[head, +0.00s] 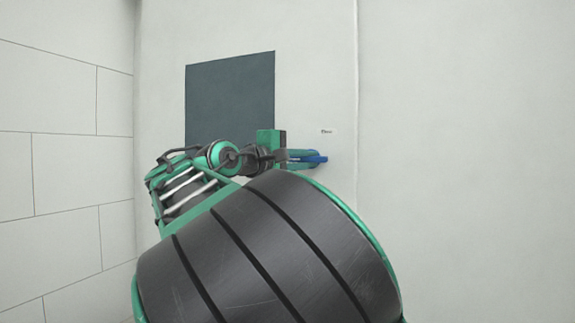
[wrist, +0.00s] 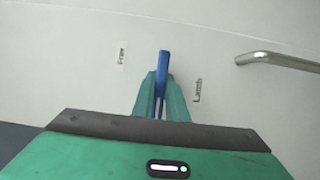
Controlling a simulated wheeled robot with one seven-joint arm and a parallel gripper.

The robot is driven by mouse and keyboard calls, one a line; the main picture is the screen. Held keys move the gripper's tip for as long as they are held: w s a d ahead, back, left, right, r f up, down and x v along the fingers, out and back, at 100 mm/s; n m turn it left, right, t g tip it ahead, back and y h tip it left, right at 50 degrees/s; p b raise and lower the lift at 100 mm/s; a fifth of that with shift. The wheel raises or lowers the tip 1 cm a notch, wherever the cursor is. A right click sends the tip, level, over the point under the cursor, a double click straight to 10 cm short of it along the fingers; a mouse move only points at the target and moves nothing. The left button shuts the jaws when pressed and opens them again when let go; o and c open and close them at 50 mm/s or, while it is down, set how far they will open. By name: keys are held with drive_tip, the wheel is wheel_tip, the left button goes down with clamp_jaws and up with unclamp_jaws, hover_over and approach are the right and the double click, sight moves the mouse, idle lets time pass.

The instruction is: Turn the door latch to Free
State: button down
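The door latch is a blue lever (wrist: 163,68) on the pale door. In the wrist view it points up the picture, between a label reading "Free" (wrist: 122,56) to its left and another label (wrist: 198,90), too blurred to read surely, to its right. My gripper (wrist: 161,92) has its two green fingers on either side of the lever, close against it, with the far end sticking out past the fingertips. In the head view the blue lever (head: 318,159) shows just beyond my gripper (head: 304,158); its mount is hidden.
A metal bar handle (wrist: 275,60) is on the door at the right of the wrist view. A dark panel (head: 230,95) is at the upper left of the latch in the head view. A tiled wall (head: 65,170) stands at the left. My arm covers the lower middle.

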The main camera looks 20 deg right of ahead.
drive_tip(key=shift+f+m, duration=0.15)
drive_tip(key=shift+m, duration=0.15)
drive_tip(key=m+y, duration=0.1)
drive_tip(key=m, duration=0.2)
drive_tip(key=shift+y, duration=0.4)
drive_tip(key=m+y, duration=0.2)
drive_tip(key=m, duration=0.1)
drive_tip(key=shift+s+m, duration=0.1)
drive_tip(key=shift+m, duration=0.3)
drive_tip(key=m+y, duration=0.2)
drive_tip(key=m, duration=0.1)
drive_tip(key=shift+m+t, duration=0.3)
drive_tip(key=shift+t, duration=0.1)
drive_tip(key=shift+a+m+t+y, duration=0.1)
drive_tip(key=shift+m+t+y, duration=0.3)
drive_tip(key=shift+m+y, duration=0.55)
drive_tip(key=shift+m, duration=0.25)
drive_tip(key=c, duration=1.8)
unclamp_jaws()
drive_tip(key=shift+o, duration=0.2)
